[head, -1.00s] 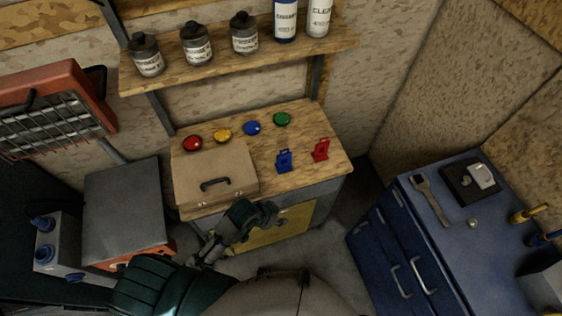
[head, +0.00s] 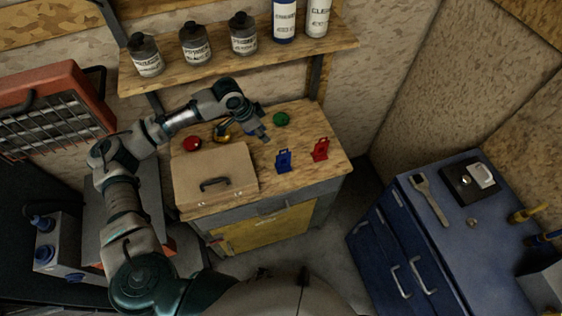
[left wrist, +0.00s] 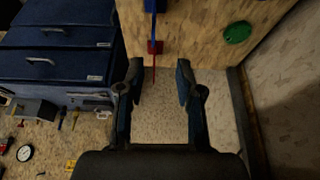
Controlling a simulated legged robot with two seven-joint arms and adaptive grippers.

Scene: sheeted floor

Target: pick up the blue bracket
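The blue bracket (head: 283,161) stands upright on the wooden workbench top (head: 300,130), left of the red bracket (head: 320,149). My left gripper (head: 257,133) is above the bench, behind and left of the blue bracket and apart from it. In the left wrist view my left gripper (left wrist: 160,75) is open with nothing between its fingers. The blue bracket (left wrist: 155,6) is cut off at the top edge there, with the red bracket (left wrist: 155,47) just below it. My right gripper is not in view.
A tan case (head: 215,172) lies on the bench's left side. Red (head: 192,144) and green (head: 281,119) buttons sit along the back; the blue one is hidden. A shelf (head: 265,60) with several bottles hangs above. A blue cabinet (head: 450,240) stands at right.

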